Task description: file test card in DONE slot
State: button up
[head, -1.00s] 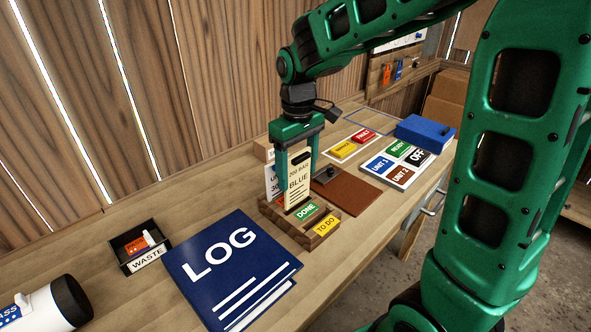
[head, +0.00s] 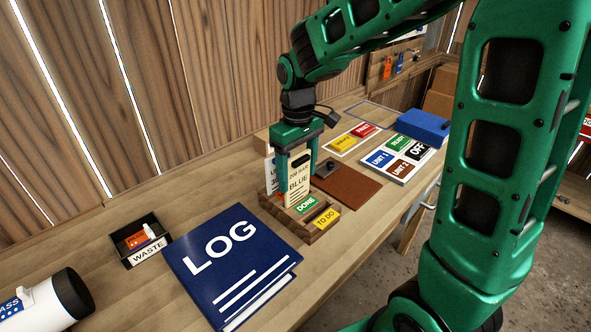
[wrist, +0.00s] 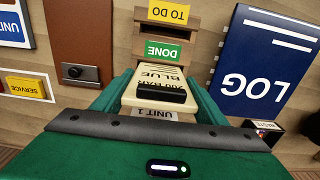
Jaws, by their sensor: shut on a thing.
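The test card, a cream card reading "200 BAR BLUE" (head: 297,182), stands upright between the fingers of my gripper (head: 296,178), which is shut on it. The card also shows in the wrist view (wrist: 158,82). It is over the wooden card holder (head: 325,237), at the slot behind the green DONE label (head: 306,204). Whether its lower edge is inside the slot is hard to tell. The yellow TO DO label (head: 327,217) marks the front slot, which looks empty in the wrist view. Another card, marked UNIT 1 (wrist: 153,115), stands behind the held card.
The blue LOG book (head: 232,262) lies just left of the holder. A black WASTE bin (head: 140,238) with an orange item stands further left. A brown mat (head: 346,187), a sign board (head: 397,160) and a blue box (head: 423,127) lie to the right.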

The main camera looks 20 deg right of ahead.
aim_at(297, 156)
jog(key=shift+f, duration=1.3)
jog(key=o, duration=1.3)
jog(key=shift+r, duration=0.15)
notch_tip(297, 156, up, 10)
jog(key=shift+r, duration=0.25)
